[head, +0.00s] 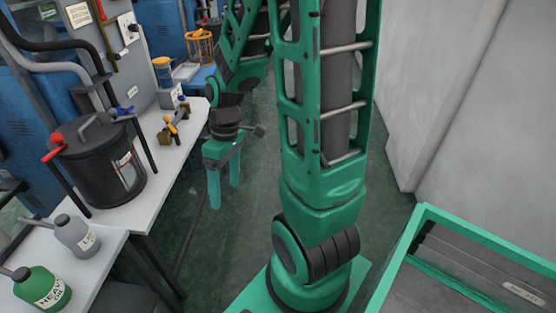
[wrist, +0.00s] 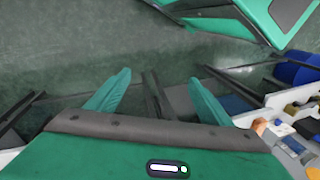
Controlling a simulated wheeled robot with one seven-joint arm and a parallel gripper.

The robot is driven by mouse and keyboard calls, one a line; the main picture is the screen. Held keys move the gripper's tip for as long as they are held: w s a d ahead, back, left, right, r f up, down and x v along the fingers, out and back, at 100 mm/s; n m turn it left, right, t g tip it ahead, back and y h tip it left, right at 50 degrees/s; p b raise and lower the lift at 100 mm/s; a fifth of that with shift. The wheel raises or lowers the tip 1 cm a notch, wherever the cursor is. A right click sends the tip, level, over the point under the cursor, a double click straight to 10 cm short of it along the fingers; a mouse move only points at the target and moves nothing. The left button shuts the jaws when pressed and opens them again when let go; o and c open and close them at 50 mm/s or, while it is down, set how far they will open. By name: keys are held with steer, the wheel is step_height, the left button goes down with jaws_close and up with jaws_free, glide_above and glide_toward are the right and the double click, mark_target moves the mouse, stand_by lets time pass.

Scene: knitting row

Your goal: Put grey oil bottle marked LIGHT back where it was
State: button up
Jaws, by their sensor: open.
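The grey oil bottle (head: 77,236), with a white label that reads only in part, stands upright on the near white table at the lower left of the head view. A green bottle marked HEAVY OIL (head: 42,287) stands in front of it, to its left. My gripper (head: 223,190) hangs over the floor to the right of the tables, apart from both bottles. In the wrist view its two green fingers (wrist: 157,100) are spread with nothing between them. I cannot make out the grey bottle in the wrist view.
A black canister with a red-handled part (head: 100,160) stands on the white table (head: 185,150) behind the bottles. A green-framed bin (head: 480,265) is at the lower right. Pale wall panels (head: 440,90) stand on the right. The floor (head: 245,215) around my gripper is mostly clear.

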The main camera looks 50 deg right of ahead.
steer(key=s+d+r+m+h, duration=0.2)
steer(key=s+d+r+m, duration=0.5)
steer(key=s+r+m, duration=0.3)
steer(key=s+r, duration=0.1)
steer(key=s, duration=0.2)
steer(key=shift+m+t, duration=0.3)
steer(key=shift+w+d, duration=0.1)
steer(key=shift+w, duration=0.05)
